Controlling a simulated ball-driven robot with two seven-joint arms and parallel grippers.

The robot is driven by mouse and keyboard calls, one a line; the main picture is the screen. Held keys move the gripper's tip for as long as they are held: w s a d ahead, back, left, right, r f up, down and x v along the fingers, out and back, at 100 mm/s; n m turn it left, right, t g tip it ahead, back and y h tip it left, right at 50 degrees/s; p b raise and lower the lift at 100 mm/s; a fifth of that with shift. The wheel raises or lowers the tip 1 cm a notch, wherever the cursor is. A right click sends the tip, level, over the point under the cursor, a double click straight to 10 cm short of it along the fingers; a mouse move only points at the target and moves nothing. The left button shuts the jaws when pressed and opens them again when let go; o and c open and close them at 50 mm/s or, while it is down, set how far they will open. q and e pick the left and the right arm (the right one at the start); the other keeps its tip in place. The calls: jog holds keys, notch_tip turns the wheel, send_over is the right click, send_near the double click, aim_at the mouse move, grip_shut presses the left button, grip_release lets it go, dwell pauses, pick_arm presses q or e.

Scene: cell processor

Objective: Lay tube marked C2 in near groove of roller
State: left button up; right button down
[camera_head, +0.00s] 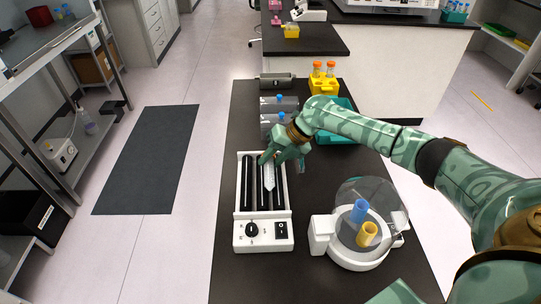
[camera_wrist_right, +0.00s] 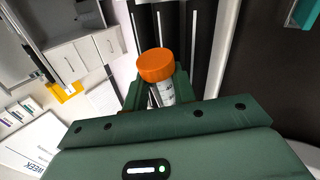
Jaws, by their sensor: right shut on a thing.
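The roller (camera_head: 240,217) is a white machine with dark parallel bars, a knob and a switch on its front, on the dark bench. My right gripper (camera_head: 269,160) is over its far half and shut on a tube (camera_head: 268,180). The tube is pale, with its lower end toward the front among the bars; I cannot tell whether it touches them. In the right wrist view my right gripper (camera_wrist_right: 158,88) is around the tube (camera_wrist_right: 165,94), whose orange cap faces the camera. Its marking is not readable. My left gripper is not in view.
A round white device (camera_head: 352,258) with a clear lid and blue and yellow tube holders stands right of the roller. Behind are blue-capped bottles (camera_head: 279,101), a yellow rack (camera_head: 324,85) with orange-capped tubes, and a teal tray (camera_head: 337,136). Bench front left is clear.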

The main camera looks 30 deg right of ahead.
jog(key=c, duration=1.1)
grip_release()
jog(key=shift+o, duration=0.2)
jog(key=p+v, duration=0.2)
jog(key=v, duration=1.4)
jog(key=shift+p, duration=0.3)
jog(key=shift+d+r, duration=0.15)
